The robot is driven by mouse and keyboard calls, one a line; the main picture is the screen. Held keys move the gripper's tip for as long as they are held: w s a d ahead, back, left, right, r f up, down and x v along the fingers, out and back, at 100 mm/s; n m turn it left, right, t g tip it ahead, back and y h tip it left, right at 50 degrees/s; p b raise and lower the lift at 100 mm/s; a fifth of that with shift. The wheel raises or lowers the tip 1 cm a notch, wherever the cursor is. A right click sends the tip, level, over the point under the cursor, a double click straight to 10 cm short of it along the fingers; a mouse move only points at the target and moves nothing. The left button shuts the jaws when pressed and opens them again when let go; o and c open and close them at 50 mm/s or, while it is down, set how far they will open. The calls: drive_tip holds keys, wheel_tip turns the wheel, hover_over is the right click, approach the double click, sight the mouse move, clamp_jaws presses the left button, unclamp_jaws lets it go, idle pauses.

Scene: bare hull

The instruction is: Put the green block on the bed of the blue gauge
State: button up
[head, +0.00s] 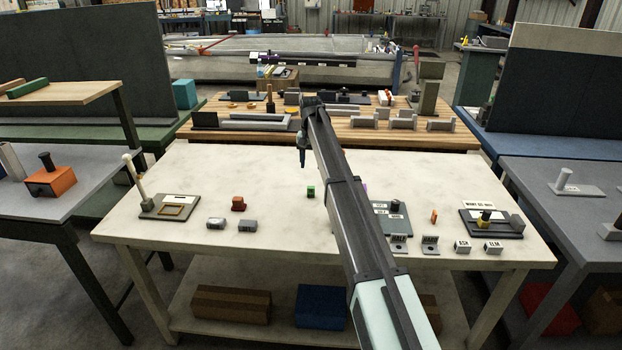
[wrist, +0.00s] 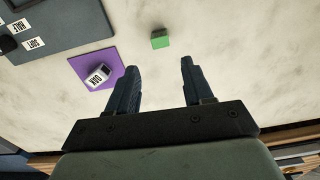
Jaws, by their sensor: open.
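The green block (head: 311,192) stands on the pale tabletop, left of my arm in the head view. It also shows in the wrist view (wrist: 160,39), just beyond my fingertips and roughly midway between them. My gripper (head: 303,164) hangs above the table near the block, apart from it. In the wrist view its fingers (wrist: 158,66) are open and empty. No gauge shows clearly as blue. A dark blue-grey plate with labels and a black knob (head: 397,215) lies partly behind my arm. I cannot tell whether it is the blue gauge.
A purple mat (wrist: 79,63) carries a small labelled grey block (wrist: 98,73). A dark fixture with a white post (head: 170,206) stands at left, another dark fixture (head: 476,229) at right. A red piece (head: 238,204) and several small grey blocks lie toward the front edge.

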sight(311, 187)
idle(0.4)
wheel_tip(311, 187, down, 12)
drive_tip(key=n, duration=1.8)
drive_tip(key=shift+r+n, duration=0.1)
drive_tip(key=shift+n, duration=0.2)
clamp_jaws()
idle(0.6)
